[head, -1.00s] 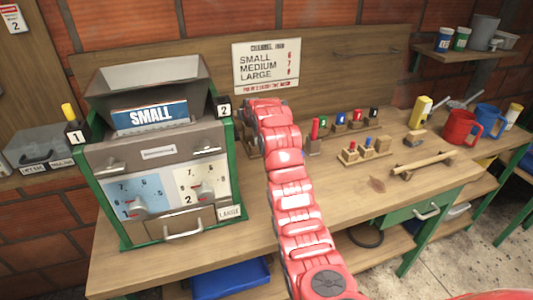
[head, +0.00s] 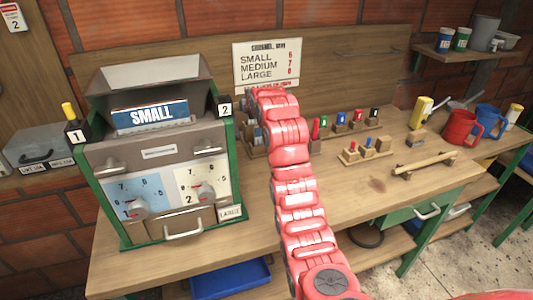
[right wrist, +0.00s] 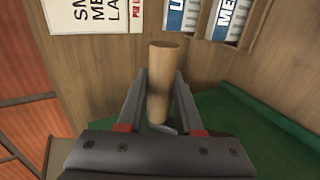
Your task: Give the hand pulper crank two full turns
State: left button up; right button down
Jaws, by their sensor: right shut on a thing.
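The hand pulper (head: 160,155) is a grey metal box in a green frame, with a hopper on top, a "SMALL" card and two dials on its front. My right arm reaches to its right side, and the right gripper is hidden behind the arm in the head view. In the right wrist view the right gripper (right wrist: 158,100) is shut on the crank's wooden handle (right wrist: 163,65), a round light-brown grip between the two fingers. The rest of the crank is mostly hidden. My left gripper is in neither view.
A green panel (right wrist: 255,125) lies right of the handle in the wrist view. Blocks with coloured pegs (head: 357,120), a wooden bar (head: 425,165) and a red mug (head: 460,128) stand on the bench (head: 340,200). A sign (head: 267,66) hangs on the back board.

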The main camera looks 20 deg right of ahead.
jog(key=shift+s+d+r, duration=0.15)
jog(key=shift+s+r, duration=0.45)
jog(key=shift+r, duration=0.05)
jog(key=shift+s+d+r, duration=0.15)
jog(key=shift+s+r, duration=0.45)
jog(key=shift+r, duration=0.05)
